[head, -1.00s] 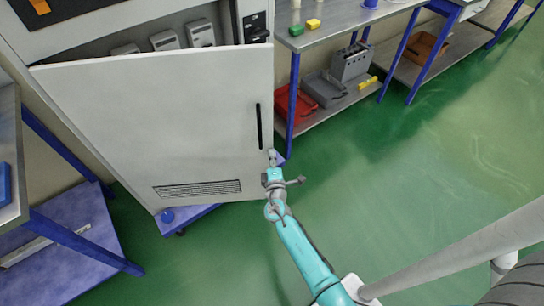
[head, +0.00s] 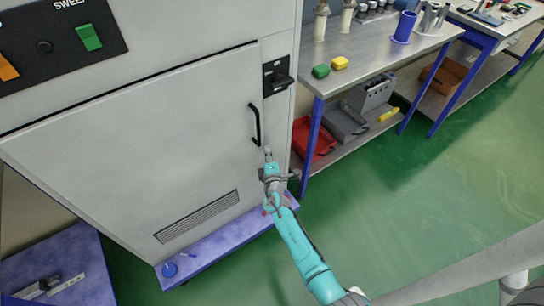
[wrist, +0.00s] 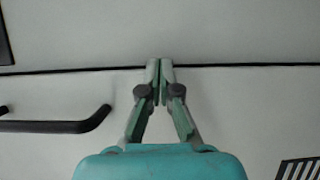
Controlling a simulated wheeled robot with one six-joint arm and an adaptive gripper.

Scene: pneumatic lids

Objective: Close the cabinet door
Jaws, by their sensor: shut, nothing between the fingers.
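The cabinet door (head: 140,150) is a large light grey panel with a black bar handle (head: 255,124) near its right edge and a slotted vent low down. It lies in line with the cabinet front, with only a thin dark seam along its top and right edges. In the wrist view the handle (wrist: 60,126) is left of the fingers and the dark seam passes behind the fingertips. My gripper (head: 268,155) is shut and empty, just below the handle at the door's right edge. It also shows in the wrist view (wrist: 160,68). I cannot tell whether the fingertips touch the panel.
A black latch (head: 278,76) sits on the cabinet frame right of the door. A steel workbench (head: 350,68) with blue legs stands to the right, with a red bin (head: 312,140) on its lower shelf. The green floor (head: 400,200) at right is clear.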

